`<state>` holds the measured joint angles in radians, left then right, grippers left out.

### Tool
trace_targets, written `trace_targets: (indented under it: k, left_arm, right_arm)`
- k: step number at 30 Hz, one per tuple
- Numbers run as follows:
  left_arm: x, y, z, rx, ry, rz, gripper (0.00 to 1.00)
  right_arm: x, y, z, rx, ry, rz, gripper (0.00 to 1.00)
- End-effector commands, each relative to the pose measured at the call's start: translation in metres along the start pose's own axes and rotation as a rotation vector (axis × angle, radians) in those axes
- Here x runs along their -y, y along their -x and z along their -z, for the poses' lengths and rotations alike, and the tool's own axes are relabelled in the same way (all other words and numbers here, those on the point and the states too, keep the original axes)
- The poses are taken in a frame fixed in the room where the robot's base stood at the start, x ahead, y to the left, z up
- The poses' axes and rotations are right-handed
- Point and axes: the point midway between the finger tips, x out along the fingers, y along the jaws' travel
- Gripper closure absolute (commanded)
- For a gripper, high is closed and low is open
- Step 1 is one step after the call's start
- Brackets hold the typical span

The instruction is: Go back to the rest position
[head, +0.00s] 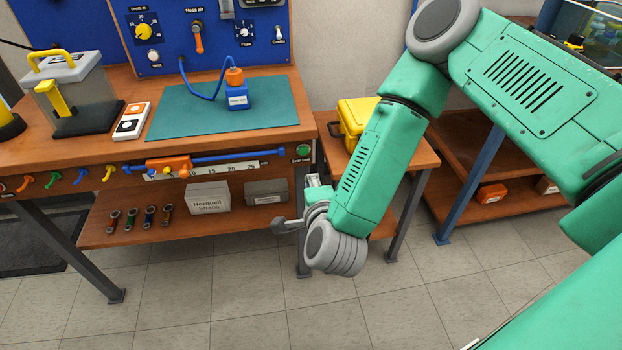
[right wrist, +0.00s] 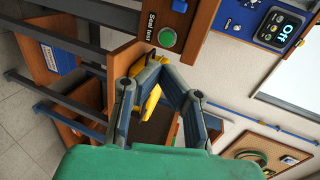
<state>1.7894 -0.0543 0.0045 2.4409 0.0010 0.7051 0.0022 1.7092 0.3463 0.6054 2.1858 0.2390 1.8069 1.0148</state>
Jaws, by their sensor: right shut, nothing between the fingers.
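My right arm comes in from the right in the head view, bent down at the elbow. My right gripper (head: 283,226) is in front of the bench's right end, below the worktop level and apart from it. In the right wrist view the fingers of my right gripper (right wrist: 160,66) arch together and are shut, with nothing held. A yellow case shows behind them there. My left arm and left gripper are in neither view.
The wooden workbench (head: 60,128) with its green mat (head: 180,117) stands at left. The green button (head: 303,150) is on its front right corner, close above my gripper. A side table with a yellow case (head: 355,118) stands behind my forearm. The floor (head: 240,310) in front is clear.

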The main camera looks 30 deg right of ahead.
Motion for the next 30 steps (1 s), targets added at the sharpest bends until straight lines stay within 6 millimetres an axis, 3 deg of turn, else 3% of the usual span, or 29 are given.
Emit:
trace_targets:
  k: [11, 14, 17, 20, 24, 27, 30]
  left_arm:
    - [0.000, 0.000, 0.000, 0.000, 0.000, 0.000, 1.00]
    - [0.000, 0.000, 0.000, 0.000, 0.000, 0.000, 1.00]
    - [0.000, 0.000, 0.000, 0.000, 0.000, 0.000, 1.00]
    - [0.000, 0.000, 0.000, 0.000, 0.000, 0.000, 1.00]
    - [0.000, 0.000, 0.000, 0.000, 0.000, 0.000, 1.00]
    - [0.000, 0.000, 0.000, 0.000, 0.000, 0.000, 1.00]
    - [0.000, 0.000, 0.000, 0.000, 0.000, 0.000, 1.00]
  right_arm:
    - [-0.001, 0.000, 0.000, 0.003, 0.005, -0.003, 1.00]
    - [-0.016, 0.005, -0.006, 0.055, 0.088, -0.047, 1.00]
    - [-0.056, 0.024, -0.016, 0.192, 0.316, -0.160, 1.00]
    - [-0.114, 0.058, -0.013, 0.403, 0.659, -0.313, 1.00]
    - [-0.181, 0.115, 0.028, 0.717, 1.136, -0.518, 1.00]
    - [-0.206, 0.150, 0.067, 0.908, 1.389, -0.634, 1.00]
    - [-0.217, 0.175, 0.099, 1.050, 1.550, -0.717, 1.00]
